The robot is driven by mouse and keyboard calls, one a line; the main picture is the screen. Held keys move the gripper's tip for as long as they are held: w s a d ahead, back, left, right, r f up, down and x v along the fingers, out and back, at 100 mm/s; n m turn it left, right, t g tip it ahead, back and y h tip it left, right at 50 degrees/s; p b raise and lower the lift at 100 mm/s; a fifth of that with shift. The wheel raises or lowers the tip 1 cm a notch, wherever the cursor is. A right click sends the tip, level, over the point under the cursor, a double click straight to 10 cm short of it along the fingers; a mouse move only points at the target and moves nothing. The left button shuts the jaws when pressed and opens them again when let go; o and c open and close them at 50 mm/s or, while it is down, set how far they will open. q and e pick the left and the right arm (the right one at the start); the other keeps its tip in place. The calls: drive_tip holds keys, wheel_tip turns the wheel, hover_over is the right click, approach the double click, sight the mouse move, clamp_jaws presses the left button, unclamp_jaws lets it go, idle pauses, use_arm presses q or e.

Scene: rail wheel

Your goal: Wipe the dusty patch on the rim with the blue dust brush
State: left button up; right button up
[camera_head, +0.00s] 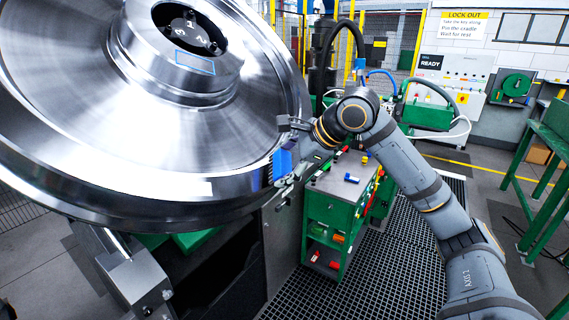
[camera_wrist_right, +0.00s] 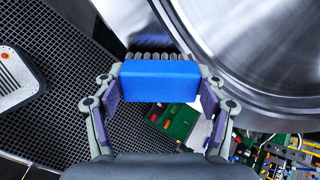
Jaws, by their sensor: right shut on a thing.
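The large shiny steel wheel (camera_head: 130,110) fills the left of the head view; its rim (camera_head: 240,195) curves down the right side. My right gripper (camera_head: 286,156) is at the rim's right edge. It is shut on the blue dust brush (camera_head: 282,163). In the right wrist view the brush's blue block (camera_wrist_right: 160,80) sits between both fingers, with grey bristles (camera_wrist_right: 165,57) on the far side, close to the rim (camera_wrist_right: 265,98). I cannot tell whether the bristles touch it. I cannot make out a dusty patch. My left gripper is not in view.
A green tool cabinet (camera_head: 326,222) with small items on top stands below my right gripper. Black grating (camera_head: 390,270) covers the floor. A metal support (camera_head: 135,275) is under the wheel at lower left. A green workbench (camera_head: 550,150) stands at far right.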

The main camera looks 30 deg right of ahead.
drive_tip(key=shift+p+x, duration=0.5)
drive_tip(key=shift+x, duration=0.25)
drive_tip(key=shift+d, duration=0.1)
